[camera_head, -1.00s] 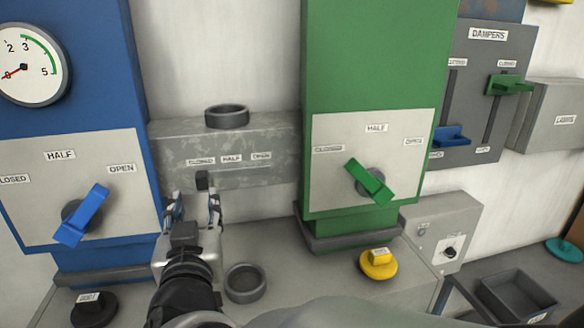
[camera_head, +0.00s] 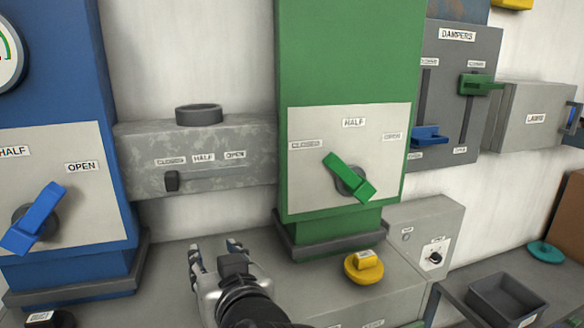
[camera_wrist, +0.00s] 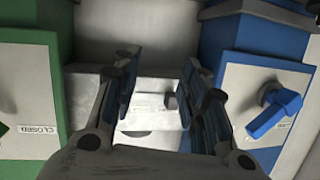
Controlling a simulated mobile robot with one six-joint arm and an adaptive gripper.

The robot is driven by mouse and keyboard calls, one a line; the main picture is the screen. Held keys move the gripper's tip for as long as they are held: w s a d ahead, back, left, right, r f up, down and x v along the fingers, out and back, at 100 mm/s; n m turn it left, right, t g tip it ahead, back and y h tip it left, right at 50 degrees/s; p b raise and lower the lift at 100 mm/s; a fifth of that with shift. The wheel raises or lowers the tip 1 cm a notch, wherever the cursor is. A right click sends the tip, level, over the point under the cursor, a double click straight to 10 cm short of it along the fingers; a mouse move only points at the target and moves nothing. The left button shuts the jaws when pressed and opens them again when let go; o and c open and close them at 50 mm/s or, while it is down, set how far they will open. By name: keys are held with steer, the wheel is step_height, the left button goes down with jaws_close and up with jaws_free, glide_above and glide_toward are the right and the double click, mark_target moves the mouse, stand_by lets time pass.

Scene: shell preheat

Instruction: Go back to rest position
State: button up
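My gripper (camera_head: 216,247) is open and empty. It is above the bench, in front of the grey box and apart from it. In the wrist view its two fingers (camera_wrist: 163,72) stand wide apart with nothing held between them. The grey box (camera_head: 235,150) carries a small black slider (camera_head: 172,181) under its CLOSED label. The slider also shows between the fingers in the wrist view (camera_wrist: 170,101). The green lever (camera_head: 349,177) slants from upper left to lower right. The blue lever (camera_head: 34,220) slants up toward OPEN.
A blue column (camera_head: 60,80) and a green column (camera_head: 350,60) flank the box, which has a dark ring (camera_head: 199,115) on top. A yellow knob-like piece (camera_head: 364,267) lies on the bench. A dampers panel (camera_head: 455,100) and a dark tray (camera_head: 508,298) are at the right.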

steer(key=s+d+f+m+g+h+b, duration=0.2)
steer(key=s+d+f+b, duration=0.4)
steer(key=s+d+f, duration=0.3)
steer(key=s+d+f+m+g+h+b, duration=0.2)
steer(key=s+d+f+g+h+b, duration=0.3)
steer(key=s+d+f, duration=0.5)
steer(key=d+f+g+b, duration=0.1)
steer(key=d+f, duration=0.6)
steer(key=shift+d, duration=0.4)
stand_by(0.8)
